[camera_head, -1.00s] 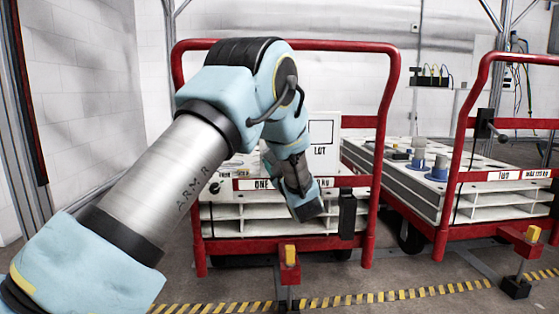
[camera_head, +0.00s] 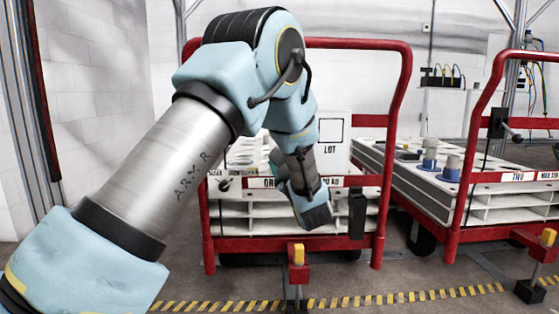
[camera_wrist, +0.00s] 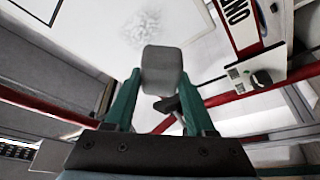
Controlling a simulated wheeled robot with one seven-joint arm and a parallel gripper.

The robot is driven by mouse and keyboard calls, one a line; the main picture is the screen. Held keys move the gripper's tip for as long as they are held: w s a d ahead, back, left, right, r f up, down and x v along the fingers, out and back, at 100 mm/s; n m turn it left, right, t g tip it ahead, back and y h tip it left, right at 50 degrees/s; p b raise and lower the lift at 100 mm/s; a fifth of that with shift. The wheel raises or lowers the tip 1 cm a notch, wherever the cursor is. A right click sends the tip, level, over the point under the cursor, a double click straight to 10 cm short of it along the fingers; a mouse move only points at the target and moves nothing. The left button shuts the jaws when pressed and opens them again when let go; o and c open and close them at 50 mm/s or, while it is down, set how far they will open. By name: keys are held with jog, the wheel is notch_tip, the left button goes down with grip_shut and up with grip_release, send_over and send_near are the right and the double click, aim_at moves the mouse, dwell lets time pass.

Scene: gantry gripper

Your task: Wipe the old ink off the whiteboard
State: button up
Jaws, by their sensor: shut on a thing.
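The white board marked LOT (camera_head: 334,150) stands on the left red cart. In the wrist view a pale board surface (camera_wrist: 100,35) fills the top, with a faint grey smudge of ink (camera_wrist: 143,27) just beyond my gripper. My gripper (camera_wrist: 160,95) has teal fingers shut on a grey, rounded block, seemingly an eraser (camera_wrist: 163,68). I cannot tell whether the block touches the board. In the head view my gripper (camera_head: 277,164) is mostly hidden behind my wrist, and the block and ink do not show clearly.
The left red cart (camera_head: 378,200) has a tall tubular handle around my forearm's reach. A second red cart (camera_head: 452,200) with blue-and-grey cylinders (camera_head: 430,152) stands to the right.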

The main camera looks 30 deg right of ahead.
jog(key=shift+s+a, duration=0.3)
jog(key=shift+s, duration=0.35)
jog(key=shift+s, duration=0.1)
jog(key=shift+s+a, duration=0.3)
jog(key=shift+s, duration=0.35)
jog(key=shift+s+a, duration=0.3)
jog(key=shift+s, duration=0.3)
